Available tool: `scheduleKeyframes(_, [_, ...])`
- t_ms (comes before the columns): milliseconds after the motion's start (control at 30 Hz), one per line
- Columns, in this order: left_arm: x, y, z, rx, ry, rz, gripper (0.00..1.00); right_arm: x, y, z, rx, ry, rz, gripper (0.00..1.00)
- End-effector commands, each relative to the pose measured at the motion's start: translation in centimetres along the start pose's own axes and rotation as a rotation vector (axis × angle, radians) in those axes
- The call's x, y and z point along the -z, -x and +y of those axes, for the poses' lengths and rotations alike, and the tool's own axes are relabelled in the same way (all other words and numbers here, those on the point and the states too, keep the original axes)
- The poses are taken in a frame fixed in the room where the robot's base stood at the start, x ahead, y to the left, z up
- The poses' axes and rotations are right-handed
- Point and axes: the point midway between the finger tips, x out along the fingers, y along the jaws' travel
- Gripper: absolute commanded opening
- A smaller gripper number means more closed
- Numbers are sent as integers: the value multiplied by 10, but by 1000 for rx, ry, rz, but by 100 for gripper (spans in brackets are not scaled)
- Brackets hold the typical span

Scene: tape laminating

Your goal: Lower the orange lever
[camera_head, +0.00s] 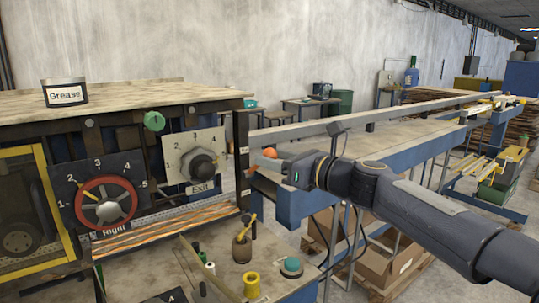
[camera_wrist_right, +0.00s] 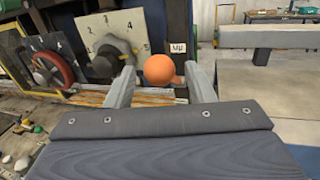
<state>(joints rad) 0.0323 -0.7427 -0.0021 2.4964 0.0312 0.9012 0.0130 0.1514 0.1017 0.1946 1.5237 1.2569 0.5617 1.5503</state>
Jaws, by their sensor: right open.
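The orange lever's round knob (camera_head: 269,153) shows at the right end of the machine, beside its dark corner post. In the right wrist view the orange knob (camera_wrist_right: 159,69) appears between my two finger tips. My right gripper (camera_head: 272,164) is open, with its fingers reaching left to the knob. In the right wrist view the gripper (camera_wrist_right: 160,76) has a finger on each side of the knob. I cannot tell whether either finger touches it. The lever's shaft is mostly hidden. My left gripper is not in view.
A small label (camera_wrist_right: 178,48) is on the post just above the knob. A red dial (camera_head: 104,203) and the grey Exit dial (camera_head: 200,167) are left of the lever. A grease tin (camera_head: 64,93) stands on the machine top. A long rail (camera_head: 370,117) runs behind my right arm.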

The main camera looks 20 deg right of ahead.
Motion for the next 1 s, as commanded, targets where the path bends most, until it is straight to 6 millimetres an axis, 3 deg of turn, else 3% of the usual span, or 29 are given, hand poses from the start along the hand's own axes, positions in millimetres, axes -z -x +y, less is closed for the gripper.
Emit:
scheduleKeyframes(200, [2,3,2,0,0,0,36,0,-18,0,0,2,0,49])
scheduleKeyframes(467, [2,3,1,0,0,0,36,0,-19,0,0,3,0,49])
scheduleKeyframes(833, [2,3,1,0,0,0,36,0,-18,0,0,3,0,1])
scheduleKeyframes(1000, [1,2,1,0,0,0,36,0,-18,0,0,3,-1,0])
